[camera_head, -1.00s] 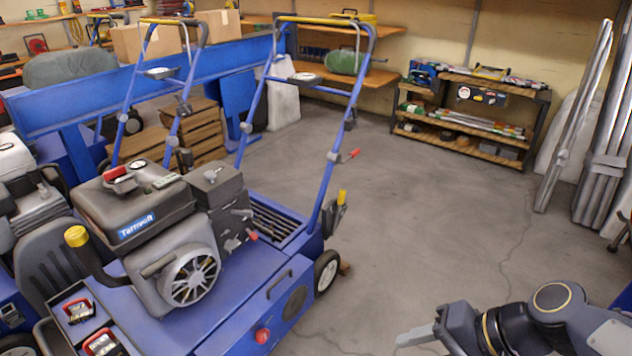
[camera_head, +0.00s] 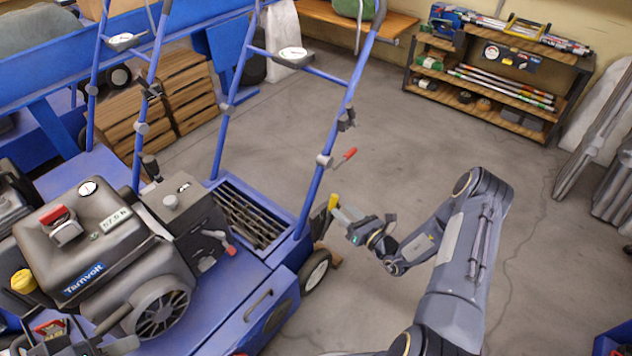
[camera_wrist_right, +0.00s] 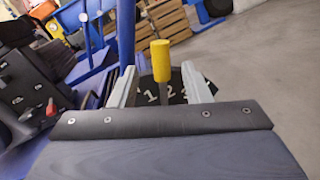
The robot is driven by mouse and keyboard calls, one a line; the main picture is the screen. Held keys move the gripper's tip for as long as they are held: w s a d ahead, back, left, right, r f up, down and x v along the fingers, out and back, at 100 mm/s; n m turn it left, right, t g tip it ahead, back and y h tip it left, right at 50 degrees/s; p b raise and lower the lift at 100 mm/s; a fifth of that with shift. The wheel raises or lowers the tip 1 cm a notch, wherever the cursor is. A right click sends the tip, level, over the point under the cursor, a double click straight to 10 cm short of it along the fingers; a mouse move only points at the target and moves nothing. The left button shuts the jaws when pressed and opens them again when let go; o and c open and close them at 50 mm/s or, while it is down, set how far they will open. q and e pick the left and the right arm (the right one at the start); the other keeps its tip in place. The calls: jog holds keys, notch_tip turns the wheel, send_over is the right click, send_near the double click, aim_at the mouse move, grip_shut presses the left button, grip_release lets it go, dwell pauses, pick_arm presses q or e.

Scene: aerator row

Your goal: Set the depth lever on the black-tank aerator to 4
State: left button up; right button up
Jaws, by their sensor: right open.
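The nearest aerator has a dark tank (camera_head: 85,235) on a blue deck. Its depth lever has a yellow grip (camera_head: 333,202) and stands by the rear wheel. In the right wrist view the yellow grip (camera_wrist_right: 160,60) stands upright over a dark plate with white numbers 1, 2 and 3; its stem passes between 1 and 2. A 4 is not visible. My right gripper (camera_head: 345,214) is open, its two pale fingers (camera_wrist_right: 160,88) on either side of the lever, with gaps showing. Pale grey tips at the bottom left look like my left gripper (camera_head: 115,335), mostly cut off.
The blue handle frame (camera_head: 330,130) rises close by the lever, with a red-gripped lever (camera_head: 345,157) on it. The rear wheel (camera_head: 316,272) is just below. A second aerator stands to the left.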

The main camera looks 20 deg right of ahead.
jog(key=b+x, duration=0.2)
jog(key=x, duration=0.5)
jog(key=shift+w+a+f, duration=0.1)
jog(key=shift+w+f, duration=0.05)
jog(key=shift+w, duration=0.25)
grip_shut()
